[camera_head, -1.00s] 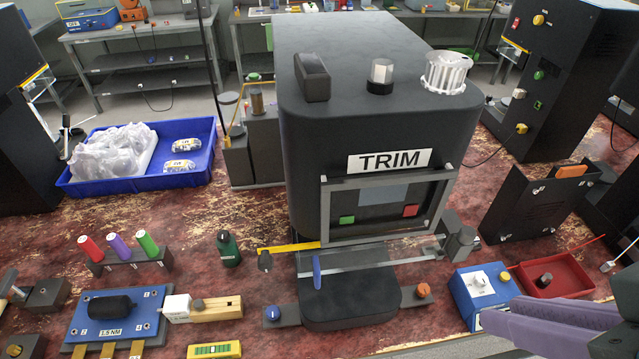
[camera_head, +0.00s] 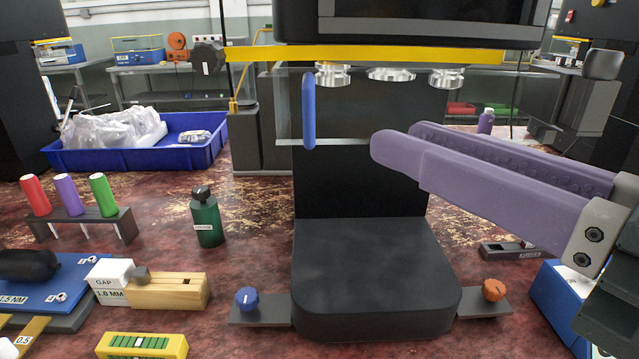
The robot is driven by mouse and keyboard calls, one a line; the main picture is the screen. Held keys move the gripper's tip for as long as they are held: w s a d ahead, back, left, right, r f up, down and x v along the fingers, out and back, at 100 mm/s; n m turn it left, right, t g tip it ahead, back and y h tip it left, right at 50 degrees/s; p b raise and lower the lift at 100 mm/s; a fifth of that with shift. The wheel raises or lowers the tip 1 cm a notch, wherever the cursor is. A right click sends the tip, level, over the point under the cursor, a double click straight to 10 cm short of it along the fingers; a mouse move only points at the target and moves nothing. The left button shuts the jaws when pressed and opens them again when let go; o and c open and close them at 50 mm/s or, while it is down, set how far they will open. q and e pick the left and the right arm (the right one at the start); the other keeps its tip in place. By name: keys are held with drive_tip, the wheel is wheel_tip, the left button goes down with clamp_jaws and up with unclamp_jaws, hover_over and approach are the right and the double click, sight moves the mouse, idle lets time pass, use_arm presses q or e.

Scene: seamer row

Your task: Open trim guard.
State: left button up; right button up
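The trim guard (camera_head: 284,110) is a clear panel below a yellow bar on the black trim machine (camera_head: 400,22). It hangs in front of the machine's opening, above the black base block (camera_head: 372,262). A blue upright handle (camera_head: 309,112) is on its left part. My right gripper (camera_head: 397,137) has purple fingers and comes in from the right. Its fingers are apart with nothing seen between them, and the tips are to the right of the handle, not touching it. Part of the guard's right side is hidden behind the fingers. My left gripper is not in view.
A blue knob (camera_head: 246,300) and an orange knob (camera_head: 494,290) flank the base block. A green bottle (camera_head: 207,218), a rack with coloured cylinders (camera_head: 82,228) and a blue tray (camera_head: 190,153) are on the left. Silver round parts (camera_head: 390,74) hang under the machine head.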

sight(312, 118)
drive_tip(key=x, duration=1)
drive_tip(key=shift+s+a+f, duration=0.15)
drive_tip(key=shift+a+f, duration=0.05)
drive_tip(key=shift+f, duration=0.05)
clamp_jaws()
idle(1.2)
